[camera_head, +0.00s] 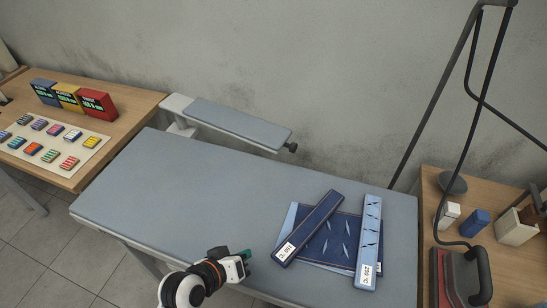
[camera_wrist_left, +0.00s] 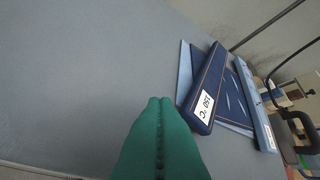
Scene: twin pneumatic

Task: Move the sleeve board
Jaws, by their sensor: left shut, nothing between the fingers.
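The sleeve board (camera_head: 238,122) is a narrow grey padded board on a white arm. It sticks out beyond the far edge of the grey ironing table (camera_head: 160,190), with a dark knob at its right end. My left gripper (camera_head: 247,255) is at the table's near edge, well apart from the sleeve board. Its green fingers are shut with nothing between them; they also fill the lower middle of the left wrist view (camera_wrist_left: 160,135). The sleeve board does not show in the left wrist view. My right gripper is not in view.
A dark blue bar (camera_head: 309,227) and a light blue bar (camera_head: 369,240) lie over blue cloth right of my left gripper. An iron (camera_head: 462,275) stands on the right wooden table. Coloured boxes (camera_head: 72,98) stand on the left table. The grey table's middle is clear.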

